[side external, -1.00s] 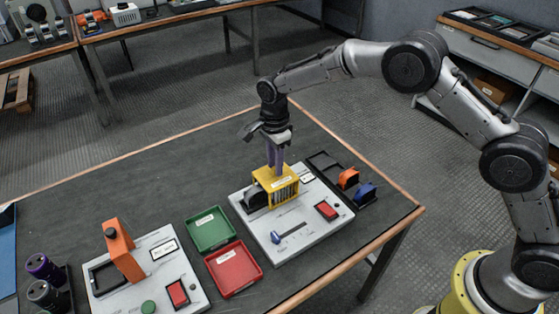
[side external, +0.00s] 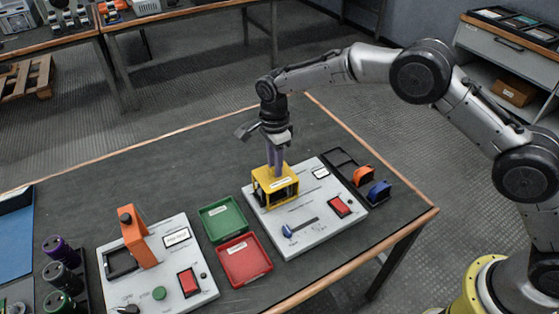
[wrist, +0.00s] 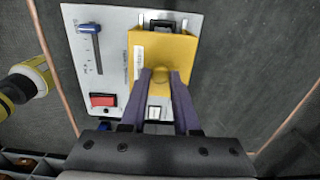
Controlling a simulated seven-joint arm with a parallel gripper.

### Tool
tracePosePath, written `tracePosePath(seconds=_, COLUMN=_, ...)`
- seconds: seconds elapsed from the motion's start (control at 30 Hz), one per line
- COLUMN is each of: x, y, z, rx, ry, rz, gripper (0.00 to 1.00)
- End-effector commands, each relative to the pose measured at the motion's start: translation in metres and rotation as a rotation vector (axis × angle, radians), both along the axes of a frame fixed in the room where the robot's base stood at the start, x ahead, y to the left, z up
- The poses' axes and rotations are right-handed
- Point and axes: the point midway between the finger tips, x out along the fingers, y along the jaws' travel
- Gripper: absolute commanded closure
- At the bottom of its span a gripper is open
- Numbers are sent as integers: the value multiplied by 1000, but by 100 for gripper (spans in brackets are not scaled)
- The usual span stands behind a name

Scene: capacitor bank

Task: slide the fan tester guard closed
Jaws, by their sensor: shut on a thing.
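The yellow guard (side external: 277,189) sits on the light grey fan tester (side external: 318,229) at the back right of the table, over a dark part of which little shows. In the wrist view the guard (wrist: 150,52) covers much of the panel's right half, with a dark piece (wrist: 162,27) showing past its top edge. My gripper (side external: 274,171) points down on top of the guard. Its purple fingers (wrist: 161,76) are shut on the guard's small yellow knob (wrist: 161,74). The fingers hide part of the guard.
The tester has a blue slider (side external: 288,231) and a red switch (side external: 340,207). Green (side external: 222,218) and red (side external: 244,259) bins stand left of it. A black tray with orange (side external: 363,175) and blue (side external: 378,192) fans lies right. Another tester with an orange arm (side external: 138,237) stands farther left.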

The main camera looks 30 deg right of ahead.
Motion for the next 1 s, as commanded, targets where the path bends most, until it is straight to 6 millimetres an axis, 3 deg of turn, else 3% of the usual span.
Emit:
tracePosePath(seconds=0.4, x=0, y=19, z=-1, rx=1, ry=-1, rz=0, gripper=100)
tracePosePath(seconds=0.73, x=0, y=22, z=-1, rx=2, ry=-1, rz=1, gripper=100)
tracePosePath(seconds=0.77, x=0, y=22, z=-1, rx=2, ry=-1, rz=1, gripper=67)
tracePosePath(seconds=0.8, x=0, y=22, z=-1, rx=2, ry=-1, rz=1, gripper=60)
tracePosePath(seconds=0.87, x=0, y=22, z=0, rx=2, ry=-1, rz=1, gripper=52)
tracePosePath(seconds=1.0, x=0, y=21, z=0, rx=1, ry=-1, rz=1, gripper=52)
